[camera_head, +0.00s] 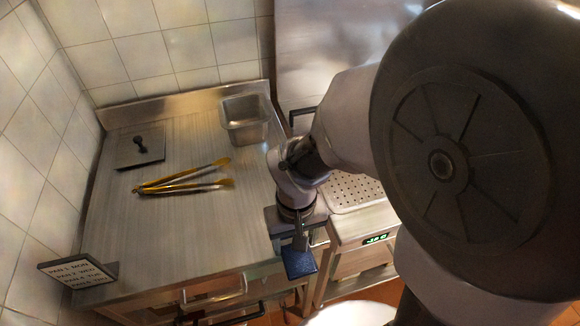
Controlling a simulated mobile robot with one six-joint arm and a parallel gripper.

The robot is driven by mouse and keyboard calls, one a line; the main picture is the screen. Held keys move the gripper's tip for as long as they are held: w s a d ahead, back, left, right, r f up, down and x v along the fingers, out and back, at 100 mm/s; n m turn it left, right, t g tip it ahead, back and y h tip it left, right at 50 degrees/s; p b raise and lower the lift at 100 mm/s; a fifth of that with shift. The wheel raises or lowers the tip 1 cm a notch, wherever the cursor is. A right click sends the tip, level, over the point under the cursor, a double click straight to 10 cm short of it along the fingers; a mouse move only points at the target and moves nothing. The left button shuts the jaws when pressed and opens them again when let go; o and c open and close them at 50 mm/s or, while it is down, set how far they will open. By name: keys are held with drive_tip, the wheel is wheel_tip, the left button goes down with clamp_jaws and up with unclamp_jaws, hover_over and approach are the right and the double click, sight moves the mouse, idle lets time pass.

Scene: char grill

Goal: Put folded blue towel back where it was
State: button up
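The folded blue towel (299,263) is a small dark blue piece at the lower end of my gripper (300,243). My gripper points down and appears closed on the towel's upper edge; the fingertips are small and partly hidden. The towel hangs in front of the gap between the steel counter (150,240) and the unit with the green display, near the counter's front right corner. I cannot tell whether it touches anything below.
Yellow-handled tongs (185,185), a black press (141,151) and a steel pan (245,118) sit on the counter. A lettered sign (78,270) stands at its left edge. A perforated tray (352,191) lies right of my gripper, above a green display (377,239). The counter's front is clear.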

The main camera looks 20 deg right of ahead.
drive_tip(key=w, duration=0.4)
drive_tip(key=w+d+f+b, duration=0.1)
drive_tip(key=w, duration=0.4)
drive_tip(key=w+d, duration=0.1)
drive_tip(key=w, duration=0.3)
drive_tip(key=shift+w+d+f+b, duration=0.15)
drive_tip(key=shift+w+f+b, duration=0.1)
drive_tip(key=shift+b, duration=0.1)
drive_tip(key=f+b, duration=0.1)
drive_tip(key=f, duration=0.1)
drive_tip(key=f+b, duration=0.1)
drive_tip(key=shift+w+d+f, duration=0.1)
drive_tip(key=shift+w+f, duration=0.1)
drive_tip(key=shift+f, duration=0.2)
drive_tip(key=shift+r, duration=0.2)
drive_tip(key=shift+f, duration=0.1)
drive_tip(key=o, duration=1.3)
